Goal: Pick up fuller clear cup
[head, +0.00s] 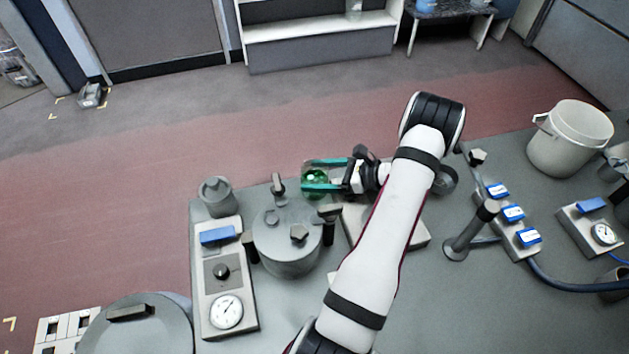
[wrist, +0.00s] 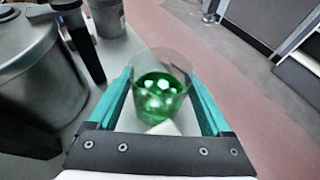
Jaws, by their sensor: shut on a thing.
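A clear cup (wrist: 160,95) with green liquid in it sits between the teal fingers of my gripper (wrist: 160,90) in the wrist view. In the head view the cup (head: 315,178) shows at the far edge of the grey table, with my gripper (head: 322,175) reaching it from the right. The fingers are shut on the cup, one on each side. The cup looks roughly upright. Whether its base touches the table cannot be told. No second clear cup can be made out near it.
A lidded grey pot (head: 287,245) stands close to the cup, with a small grey canister (head: 217,196) further left. A gauge panel (head: 226,310) lies at the left. A white bucket (head: 570,140) stands at the right. Reddish floor lies open beyond the table.

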